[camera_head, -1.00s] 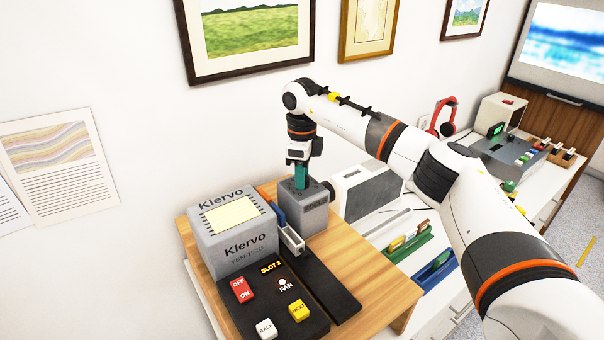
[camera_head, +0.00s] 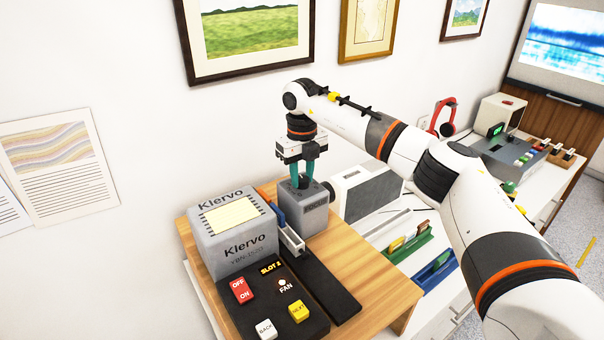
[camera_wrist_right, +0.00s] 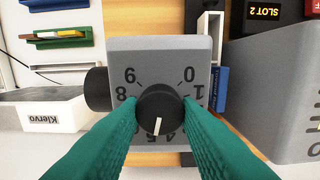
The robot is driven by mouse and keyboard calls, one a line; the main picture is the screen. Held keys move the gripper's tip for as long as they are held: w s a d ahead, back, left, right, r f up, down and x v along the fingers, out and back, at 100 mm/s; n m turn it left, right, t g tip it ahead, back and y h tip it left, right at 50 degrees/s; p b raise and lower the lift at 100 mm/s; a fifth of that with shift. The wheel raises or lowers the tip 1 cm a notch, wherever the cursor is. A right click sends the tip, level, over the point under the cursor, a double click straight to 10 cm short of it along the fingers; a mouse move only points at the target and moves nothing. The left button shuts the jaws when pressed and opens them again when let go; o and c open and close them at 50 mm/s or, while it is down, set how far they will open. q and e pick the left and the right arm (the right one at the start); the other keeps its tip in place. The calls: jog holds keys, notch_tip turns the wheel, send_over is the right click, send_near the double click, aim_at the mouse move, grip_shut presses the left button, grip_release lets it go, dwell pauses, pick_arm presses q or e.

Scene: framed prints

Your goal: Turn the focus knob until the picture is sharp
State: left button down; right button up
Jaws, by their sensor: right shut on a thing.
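The focus knob (camera_wrist_right: 160,108) is black with a white pointer line, on top of a grey box (camera_head: 304,212) with a round black lens on its side. In the right wrist view the pointer aims toward the bottom of the picture, near the partly hidden digits 4 and 5. My right gripper (camera_head: 303,181) points down from above, its green fingers shut on the knob from both sides. The projected picture (camera_head: 565,48) at the upper right shows blue and white bands and still looks soft. My left gripper is not in view.
A grey Klervo projector (camera_head: 235,235) stands left of the box, behind a black panel (camera_head: 281,318) with OFF/ON, BACK and NEXT buttons. A white Klervo unit (camera_head: 368,190) stands to the right. Green (camera_head: 405,254) and blue (camera_head: 437,277) slide trays lie on the white table.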

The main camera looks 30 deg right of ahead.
aim_at(302, 178)
jog(key=shift+r+m, duration=0.1)
jog(key=shift+m, duration=0.2)
jog(key=o, duration=1)
jog(key=shift+c, duration=0.2)
jog(key=shift+r, duration=0.3)
notch_tip(302, 178, up, 11)
jog(key=b, duration=0.3)
jog(key=shift+r, duration=0.15)
jog(key=shift+r, duration=0.1)
